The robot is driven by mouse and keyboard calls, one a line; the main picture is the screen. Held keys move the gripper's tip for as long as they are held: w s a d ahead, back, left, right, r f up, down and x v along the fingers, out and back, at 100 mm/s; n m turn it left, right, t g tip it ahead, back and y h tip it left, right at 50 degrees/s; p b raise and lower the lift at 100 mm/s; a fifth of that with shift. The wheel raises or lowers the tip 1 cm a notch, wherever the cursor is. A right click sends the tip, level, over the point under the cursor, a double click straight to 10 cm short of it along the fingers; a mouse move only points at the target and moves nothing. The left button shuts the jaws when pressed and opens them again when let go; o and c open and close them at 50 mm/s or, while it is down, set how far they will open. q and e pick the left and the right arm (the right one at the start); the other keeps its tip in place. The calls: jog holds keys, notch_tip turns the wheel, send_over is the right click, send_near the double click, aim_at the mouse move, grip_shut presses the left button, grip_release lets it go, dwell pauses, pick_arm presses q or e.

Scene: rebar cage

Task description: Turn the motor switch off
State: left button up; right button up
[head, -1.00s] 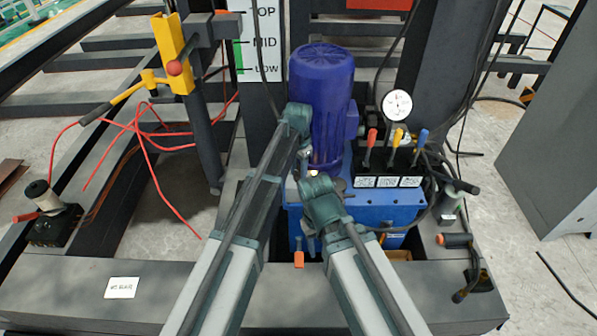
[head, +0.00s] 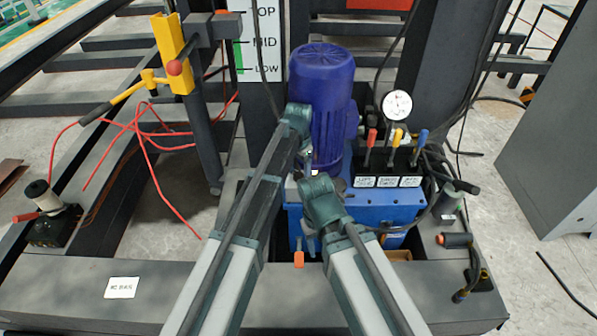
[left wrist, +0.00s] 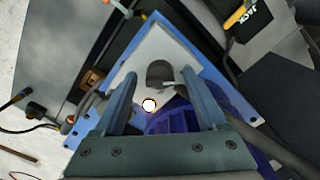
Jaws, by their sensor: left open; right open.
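My left gripper (left wrist: 160,78) is open above the light plate (left wrist: 128,73) on the blue power unit. A dark rounded part (left wrist: 160,71) with a small pale lever (left wrist: 170,86) lies between its fingertips in the left wrist view. It looks like the motor switch, but its setting is unclear. A lit white lamp (left wrist: 148,105) shows between the fingers. In the head view, my left gripper (head: 306,160) points down beside the blue motor (head: 322,85) and hides the switch. My right gripper (head: 310,240) is lower, in front of the blue tank (head: 375,207); its fingers barely show.
Red, yellow and blue levers (head: 397,138) stand on a black valve block, with a round gauge (head: 397,104) behind. A yellow bracket (head: 172,52) and loose red cord (head: 150,165) are at left. A grey cabinet (head: 550,140) stands at right.

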aim_at(299, 172)
pick_arm(q)
jog(key=shift+r, duration=0.15)
pick_arm(e)
jog(key=shift+r, duration=0.1)
pick_arm(q)
notch_tip(299, 172, up, 14)
jog(key=p, duration=1.3)
jog(key=shift+f+p, duration=0.2)
jog(key=shift+p, duration=0.2)
pick_arm(e)
notch_tip(299, 172, up, 14)
jog(key=shift+f, duration=0.25)
